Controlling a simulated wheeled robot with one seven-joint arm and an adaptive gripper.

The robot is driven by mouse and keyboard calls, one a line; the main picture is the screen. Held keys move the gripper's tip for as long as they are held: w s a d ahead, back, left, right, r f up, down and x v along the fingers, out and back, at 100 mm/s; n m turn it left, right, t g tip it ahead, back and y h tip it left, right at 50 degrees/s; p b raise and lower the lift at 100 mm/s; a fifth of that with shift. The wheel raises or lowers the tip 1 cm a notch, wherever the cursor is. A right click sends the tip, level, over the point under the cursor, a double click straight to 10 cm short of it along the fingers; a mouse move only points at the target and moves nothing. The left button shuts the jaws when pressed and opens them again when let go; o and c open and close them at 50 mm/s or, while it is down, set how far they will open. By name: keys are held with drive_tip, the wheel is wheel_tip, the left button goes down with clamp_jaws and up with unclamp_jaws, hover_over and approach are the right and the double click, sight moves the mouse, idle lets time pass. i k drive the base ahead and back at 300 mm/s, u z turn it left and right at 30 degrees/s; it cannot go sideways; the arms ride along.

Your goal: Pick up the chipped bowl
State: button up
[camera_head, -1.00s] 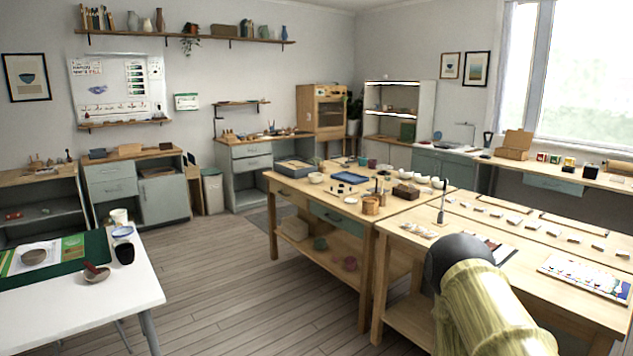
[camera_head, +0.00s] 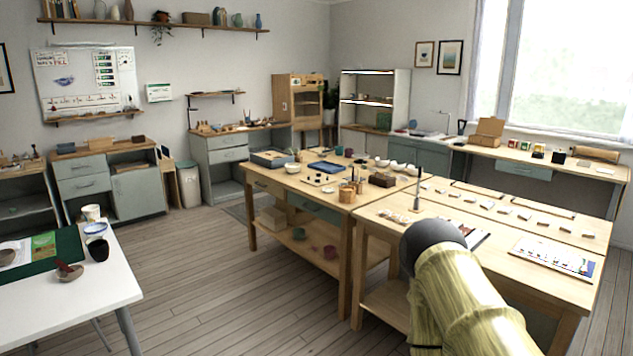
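I cannot tell which bowl is chipped at this size. A small brown bowl (camera_head: 70,277) with a red piece in it sits on the white table (camera_head: 95,292) at the lower left. A blue-and-white bowl (camera_head: 96,230) and a dark cup (camera_head: 98,251) stand near it. On the central wooden table, a pale bowl (camera_head: 293,168) and several white bowls (camera_head: 397,165) show. My arm rises at the lower right; my gripper is not in view.
Bare plank floor (camera_head: 215,290) is open between the white table and the wooden tables. Cabinets (camera_head: 85,180) line the back wall.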

sight(293, 169)
drive_tip(key=u, duration=0.4)
drive_tip(key=i, duration=5.15)
drive_tip(key=z, duration=2.85)
drive_tip(key=k, duration=0.65)
drive_tip(key=u, duration=0.2)
